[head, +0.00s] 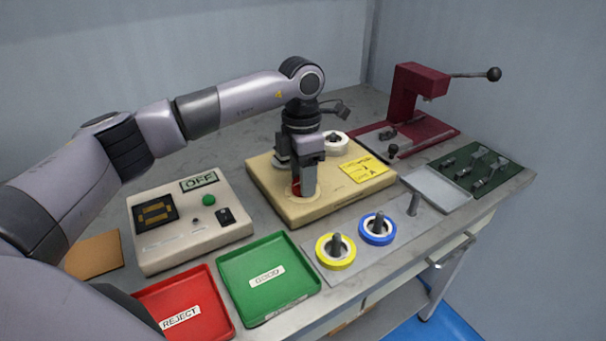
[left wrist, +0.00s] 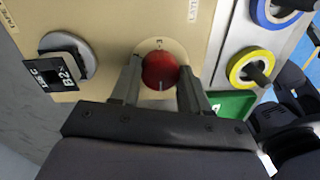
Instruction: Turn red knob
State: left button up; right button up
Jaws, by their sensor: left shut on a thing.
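The red knob (left wrist: 160,70) sits on the beige winder box (left wrist: 110,22), with a pale mark line on its face. In the head view only a sliver of the knob (head: 296,188) shows behind my gripper. My left gripper (left wrist: 158,82) points down at the box, with one finger on each side of the knob, shut on it. In the head view my left gripper (head: 304,190) stands over the front left part of the box (head: 345,197).
A control box (head: 188,222) reading OFF stands left. Red (head: 190,300) and green (head: 266,275) trays lie in front. Yellow (head: 335,252) and blue (head: 378,229) spools stand on pegs to the right. A dark red press (head: 415,90) stands at the back right.

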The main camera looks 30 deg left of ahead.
pick_arm(q)
jog(key=o, duration=1.1)
jog(key=shift+c, duration=0.2)
jog(key=shift+r, duration=0.1)
notch_tip(320, 180, up, 7)
jog(key=shift+w+a+r, duration=0.1)
jog(key=shift+w+a, duration=0.05)
